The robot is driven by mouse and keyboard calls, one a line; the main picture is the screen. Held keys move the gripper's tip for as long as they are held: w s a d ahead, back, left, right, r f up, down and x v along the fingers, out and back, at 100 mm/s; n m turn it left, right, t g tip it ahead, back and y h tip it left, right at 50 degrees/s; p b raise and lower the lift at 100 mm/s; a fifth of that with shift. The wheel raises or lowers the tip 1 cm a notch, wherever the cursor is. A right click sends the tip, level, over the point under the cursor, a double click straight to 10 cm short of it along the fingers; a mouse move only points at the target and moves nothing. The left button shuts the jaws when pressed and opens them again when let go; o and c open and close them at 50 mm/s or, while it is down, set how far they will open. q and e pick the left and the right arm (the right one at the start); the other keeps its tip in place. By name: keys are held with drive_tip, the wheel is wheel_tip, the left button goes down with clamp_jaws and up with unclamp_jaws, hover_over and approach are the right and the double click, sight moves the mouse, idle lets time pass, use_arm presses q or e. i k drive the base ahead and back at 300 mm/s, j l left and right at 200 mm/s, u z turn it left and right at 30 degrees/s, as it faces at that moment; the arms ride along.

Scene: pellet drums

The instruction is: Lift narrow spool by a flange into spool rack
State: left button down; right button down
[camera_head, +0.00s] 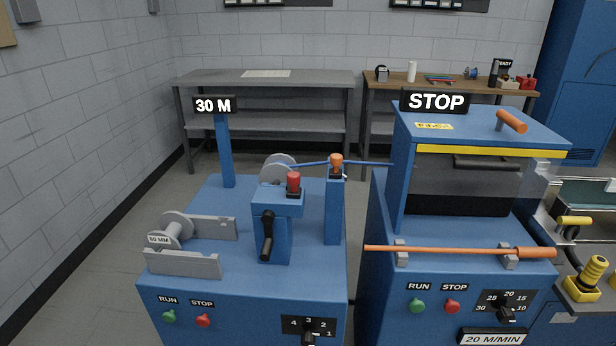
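A grey spool (176,227) with a round flange stands at the left end of two upright grey notched plates, which look like the spool rack (182,264), on the left blue machine's top. A second grey spool (272,170) is further back, partly hidden behind the post with the red knob. I cannot tell which spool is the narrow one. Neither of my grippers is in view.
A blue strand (365,163) runs from the rear spool past an orange-topped post (335,200) to the right machine. A black crank handle (267,235) stands right of the rack. An orange-handled rod (450,250) lies across the right machine's front. The left machine's front top is clear.

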sight(275, 171)
drive_tip(key=j+z, duration=0.1)
drive_tip(key=z, duration=0.3)
drive_tip(key=j+z, duration=0.1)
drive_tip(key=z, duration=0.35)
drive_tip(key=j+z, duration=0.15)
drive_tip(key=z, duration=0.25)
drive_tip(key=j+z, duration=0.1)
drive_tip(key=z, duration=0.3)
drive_tip(key=k+j+z, duration=0.1)
drive_tip(key=j+z, duration=0.25)
drive_tip(key=k+j+z, duration=0.15)
drive_tip(key=j+z, duration=0.15)
drive_tip(key=j, duration=0.2)
